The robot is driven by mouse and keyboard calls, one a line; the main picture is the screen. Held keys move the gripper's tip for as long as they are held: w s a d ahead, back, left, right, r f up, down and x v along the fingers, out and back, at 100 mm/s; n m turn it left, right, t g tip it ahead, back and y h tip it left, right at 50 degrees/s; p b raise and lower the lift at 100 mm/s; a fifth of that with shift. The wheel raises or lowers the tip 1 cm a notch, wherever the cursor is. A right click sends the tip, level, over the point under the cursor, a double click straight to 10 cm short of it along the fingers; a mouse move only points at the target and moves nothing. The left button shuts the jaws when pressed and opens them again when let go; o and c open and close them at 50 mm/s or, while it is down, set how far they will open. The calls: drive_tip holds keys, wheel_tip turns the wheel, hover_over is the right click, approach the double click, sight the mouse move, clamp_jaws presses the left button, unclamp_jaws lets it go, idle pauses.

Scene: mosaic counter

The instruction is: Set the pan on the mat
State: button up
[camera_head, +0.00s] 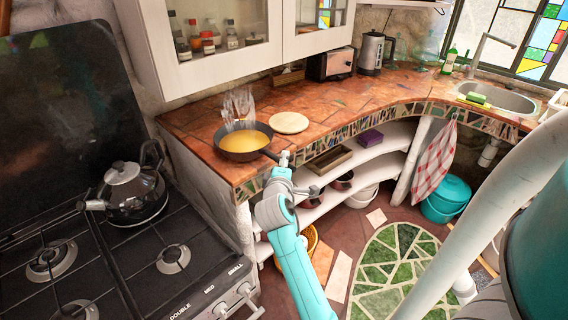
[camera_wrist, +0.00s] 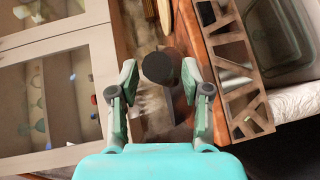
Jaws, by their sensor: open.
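The dark pan (camera_head: 243,150) with yellow contents sits on the tiled counter near its front left edge. Its handle points toward the front edge, at my gripper. The pale round mat (camera_head: 289,123) lies flat on the counter, just right of the pan and apart from it. My gripper (camera_head: 285,160) is at the counter's front edge, by the end of the pan's handle. In the wrist view my gripper (camera_wrist: 160,78) is open, with a dark rounded end, apparently the pan handle (camera_wrist: 158,67), between its fingers. Whether the fingers touch it I cannot tell.
Steam-like clear shapes (camera_head: 238,105) stand behind the pan. A stove (camera_head: 120,255) with a kettle (camera_head: 134,190) is at the left. The wall cabinet (camera_head: 225,65) hangs above the counter. A toaster (camera_head: 331,64) stands at the back. Counter right of the mat is clear.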

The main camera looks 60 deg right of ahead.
drive_tip(key=v, duration=1.1)
drive_tip(key=s+a+f+n+t+y, duration=0.1)
drive_tip(key=s+a+f+t+y, duration=0.25)
drive_tip(key=a+f, duration=0.5)
drive_tip(key=s+a+f+n+t+y, duration=0.1)
drive_tip(key=s+a+f+t+y, duration=0.35)
drive_tip(key=a, duration=0.65)
drive_tip(key=s+a+m+y, duration=0.2)
drive_tip(key=s+a, duration=0.1)
drive_tip(key=s, duration=0.3)
drive_tip(key=s+a+r+m+y, duration=0.1)
drive_tip(key=s+a+m+y, duration=0.1)
drive_tip(key=s+a, duration=0.2)
drive_tip(key=s+a+m+y, duration=0.2)
drive_tip(key=s+a, duration=0.2)
drive_tip(key=s, duration=0.6)
drive_tip(key=shift+s+r+g, duration=0.15)
drive_tip(key=shift+r+g, duration=0.15)
drive_tip(key=shift+r, duration=0.05)
